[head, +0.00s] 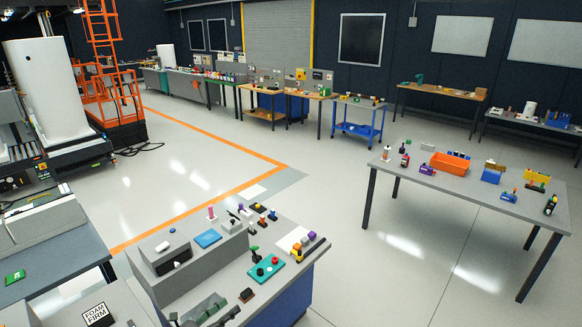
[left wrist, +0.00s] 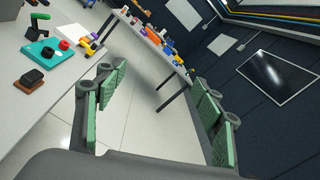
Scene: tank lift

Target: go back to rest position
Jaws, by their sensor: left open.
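My left gripper (head: 207,309) shows at the bottom of the head view, low over the near end of the grey console. Its green-padded fingers are spread wide in the left wrist view (left wrist: 160,112), with nothing between them but a view of floor and a far table. My right gripper is in neither view.
The grey console (head: 213,262) carries a teal panel (head: 265,270) with knobs and several small controls. A grey table (head: 450,190) with an orange bin (head: 450,164) stands at the right. Open floor (head: 350,240) lies between them. A white tank (head: 47,88) stands at the left.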

